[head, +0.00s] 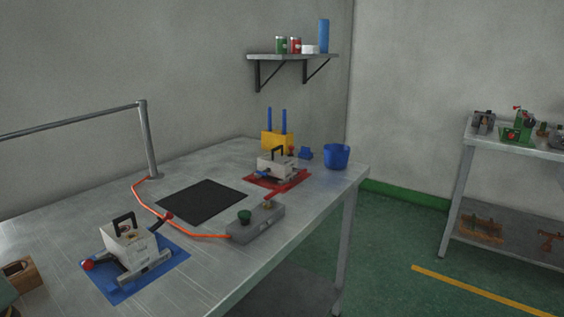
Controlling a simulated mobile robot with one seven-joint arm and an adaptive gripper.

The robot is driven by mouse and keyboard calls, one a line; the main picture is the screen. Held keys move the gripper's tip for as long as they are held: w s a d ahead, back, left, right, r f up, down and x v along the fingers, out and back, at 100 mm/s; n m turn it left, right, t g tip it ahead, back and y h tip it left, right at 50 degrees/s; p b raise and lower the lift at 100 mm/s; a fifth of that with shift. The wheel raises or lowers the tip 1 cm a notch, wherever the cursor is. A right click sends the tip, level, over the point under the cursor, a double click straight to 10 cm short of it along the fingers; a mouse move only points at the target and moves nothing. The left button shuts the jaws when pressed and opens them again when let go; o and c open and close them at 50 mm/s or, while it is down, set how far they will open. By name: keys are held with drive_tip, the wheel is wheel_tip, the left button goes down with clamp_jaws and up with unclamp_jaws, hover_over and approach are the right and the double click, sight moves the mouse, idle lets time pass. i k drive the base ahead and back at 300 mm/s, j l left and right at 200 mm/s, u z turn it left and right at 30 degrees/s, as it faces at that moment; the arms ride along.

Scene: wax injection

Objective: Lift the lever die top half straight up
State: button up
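A pale block-shaped die (125,243) with a black arched handle on top sits on a blue mat (170,279) at the near left of the table. Dark lever arms with red ball ends stick out on its left and right sides. Its top half appears seated on the lower part. A second, smaller pale die (275,166) with a black handle sits on a red mat (297,183) farther back. The frame does not settle which one is called the lever die, but the near one clearly shows levers. My gripper is not in view.
The metal table (215,268) also holds a black mat (202,203), a grey control box (256,223) with an orange hose, a blue cup (336,156), a yellow holder (275,141) and a brown box (20,272). A metal rail (150,140) stands along the back left.

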sight(132, 242)
drive_tip(key=k, duration=0.4)
drive_tip(key=k+u, duration=0.1)
drive_tip(key=u, duration=0.6)
drive_tip(key=k+j+u, duration=0.1)
drive_tip(key=u, duration=1.8)
drive_tip(key=k+l+u, duration=0.1)
drive_tip(key=l+u, duration=0.15)
drive_tip(key=l, duration=0.15)
drive_tip(key=k+l+u, duration=0.1)
drive_tip(key=l+u, duration=0.15)
drive_tip(key=l, duration=0.15)
drive_tip(key=k+l, duration=0.1)
drive_tip(key=l, duration=0.3)
drive_tip(key=k+l, duration=0.1)
drive_tip(key=l, duration=0.3)
drive_tip(key=k+l, duration=0.15)
drive_tip(key=l, duration=0.25)
drive_tip(key=k+l, duration=0.1)
drive_tip(key=l, duration=0.3)
drive_tip(key=k+l, duration=0.1)
drive_tip(key=l, duration=0.3)
drive_tip(key=k+l, duration=0.1)
drive_tip(key=l, duration=0.3)
drive_tip(key=k+l, duration=0.15)
drive_tip(key=l, duration=0.25)
